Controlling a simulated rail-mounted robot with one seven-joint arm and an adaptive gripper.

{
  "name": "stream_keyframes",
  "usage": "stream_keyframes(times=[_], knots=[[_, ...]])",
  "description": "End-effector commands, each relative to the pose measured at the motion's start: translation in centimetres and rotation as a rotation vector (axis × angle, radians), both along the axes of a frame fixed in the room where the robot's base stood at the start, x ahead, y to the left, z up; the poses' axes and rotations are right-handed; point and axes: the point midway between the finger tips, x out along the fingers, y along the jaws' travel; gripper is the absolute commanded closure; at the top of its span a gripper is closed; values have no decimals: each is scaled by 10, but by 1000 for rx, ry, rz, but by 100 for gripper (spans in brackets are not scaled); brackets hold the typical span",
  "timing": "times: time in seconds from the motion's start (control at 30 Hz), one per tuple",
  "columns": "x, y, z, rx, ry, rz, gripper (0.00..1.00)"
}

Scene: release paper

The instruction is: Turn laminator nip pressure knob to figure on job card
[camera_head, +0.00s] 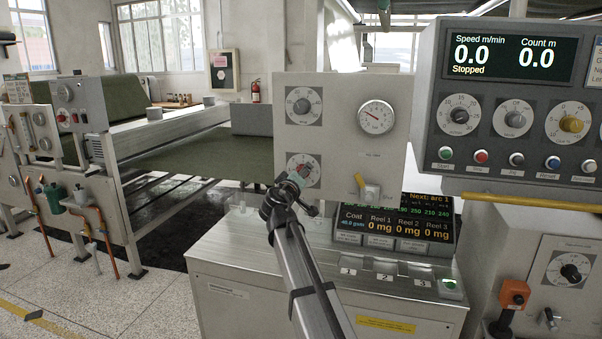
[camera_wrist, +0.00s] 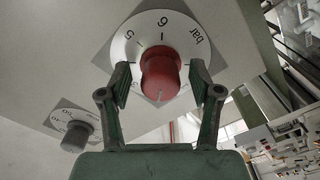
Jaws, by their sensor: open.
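A red knob (camera_wrist: 160,72) on a round white dial (camera_wrist: 126,45) fills the middle of the wrist view. The dial is marked "bar", with figures including 5 and 6; a pale line shows low on the knob. In the head view the dial (camera_head: 313,167) is at the lower left of a pale panel, partly hidden by my gripper (camera_head: 294,180). My gripper's two fingers (camera_wrist: 160,80) are open, one on each side of the red knob; I cannot tell whether they touch it. A card (camera_head: 596,62) at the right edge is cut off and its text unreadable.
Above the dial is another knob (camera_head: 304,106), with a round gauge (camera_head: 376,117) to its right. A yellow-handled lever (camera_head: 371,192) sits right of my gripper. A display (camera_head: 400,216) stands below. A control console (camera_head: 515,100) reading 0.0, "Stopped", is at right.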

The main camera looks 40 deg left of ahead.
Motion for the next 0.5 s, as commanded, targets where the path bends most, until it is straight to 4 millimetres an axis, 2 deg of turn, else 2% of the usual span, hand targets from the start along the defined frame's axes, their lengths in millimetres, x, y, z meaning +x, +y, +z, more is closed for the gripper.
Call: stream_keyframes(times=[0.37, 0.5], knots=[[4, 2, -1, 0, 0, 0, 36], [4, 2, -1, 0, 0, 0, 86]])
